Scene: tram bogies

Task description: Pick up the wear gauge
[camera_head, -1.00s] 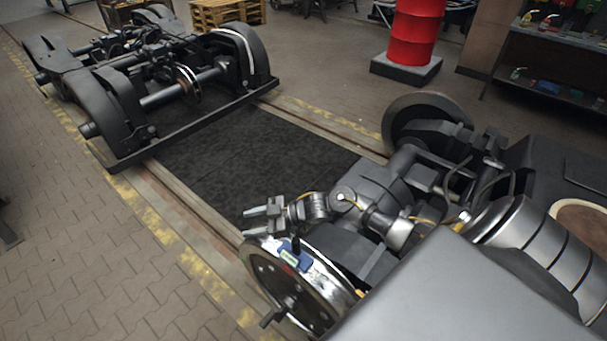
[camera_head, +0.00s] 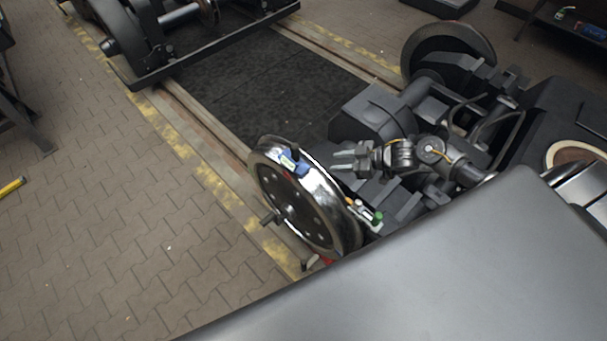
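The wear gauge (camera_head: 293,163), a small blue device with a pale face and a dark knob, sits on the top rim of the near wheel (camera_head: 310,205). My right gripper (camera_head: 336,161) is to the right of the gauge, over the bogie beside the wheel. Its two fingers point left towards the gauge, with a gap between them and nothing in it. It appears apart from the gauge. My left gripper is out of view.
The near bogie's dark frame (camera_head: 367,113) lies under my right arm. Small coloured items (camera_head: 368,214) sit behind the wheel. A second bogie (camera_head: 150,45) stands at the upper left beyond a dark floor mat (camera_head: 262,85). Paved floor (camera_head: 130,230) at left is largely clear.

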